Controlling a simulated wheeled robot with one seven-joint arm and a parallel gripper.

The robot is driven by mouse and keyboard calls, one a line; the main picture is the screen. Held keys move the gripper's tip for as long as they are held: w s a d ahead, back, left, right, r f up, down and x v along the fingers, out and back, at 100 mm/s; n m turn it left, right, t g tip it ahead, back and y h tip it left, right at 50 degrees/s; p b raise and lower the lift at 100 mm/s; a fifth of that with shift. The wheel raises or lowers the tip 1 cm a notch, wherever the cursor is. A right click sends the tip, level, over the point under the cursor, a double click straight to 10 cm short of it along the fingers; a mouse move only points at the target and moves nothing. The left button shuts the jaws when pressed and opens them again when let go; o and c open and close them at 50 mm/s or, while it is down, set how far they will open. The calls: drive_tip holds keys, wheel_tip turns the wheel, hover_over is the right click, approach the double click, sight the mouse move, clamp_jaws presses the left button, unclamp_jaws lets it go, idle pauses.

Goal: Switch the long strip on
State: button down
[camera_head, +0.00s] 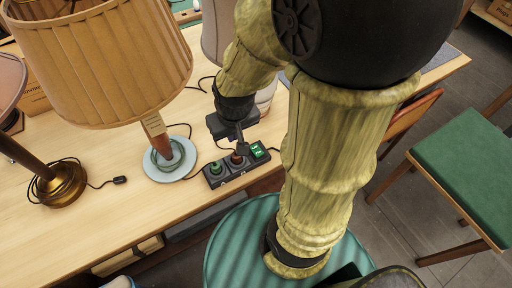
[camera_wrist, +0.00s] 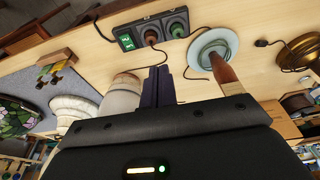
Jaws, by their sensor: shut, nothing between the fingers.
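The long strip (camera_head: 237,173) is a dark power strip on the wooden table near its front edge. It holds a green round plug (camera_head: 215,168), a brown round plug (camera_head: 237,160) and a bright green switch (camera_head: 258,150) at its right end. In the wrist view the strip (camera_wrist: 139,29) is at the top, with the green switch (camera_wrist: 127,42) at its left end. My gripper (camera_head: 241,147) is shut and empty, pointing down over the strip near the brown plug and switch. Its fingers (camera_wrist: 158,72) appear below the strip in the wrist view; contact cannot be told.
A lamp with a pleated tan shade (camera_head: 105,60) stands left of the strip on a pale blue base (camera_head: 170,172). A brass lamp base (camera_head: 58,186) with a loose cord plug (camera_head: 120,180) is farther left. A green-seated chair (camera_head: 465,165) stands right of the table.

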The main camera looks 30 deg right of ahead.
drive_tip(key=n+g+y+b, duration=0.3)
drive_tip(key=n+b, duration=0.1)
drive_tip(key=n, duration=1.5)
hover_over(259, 154)
drive_tip(key=w+d, duration=0.1)
drive_tip(key=d, duration=0.3)
wheel_tip(259, 154, down, 11)
drive_tip(key=shift+w+m, duration=0.1)
drive_tip(key=shift+m, duration=0.2)
drive_tip(key=shift+w+a+f, duration=0.1)
drive_tip(key=shift+f, duration=0.05)
drive_tip(key=x, duration=0.4)
drive_tip(key=p+x, duration=0.1)
drive_tip(key=x, duration=0.4)
drive_tip(key=p+x, duration=0.1)
drive_tip(key=x, duration=0.3)
drive_tip(key=shift+d+f, duration=0.3)
drive_tip(key=shift+s+f, duration=0.15)
drive_tip(key=shift+s, duration=0.2)
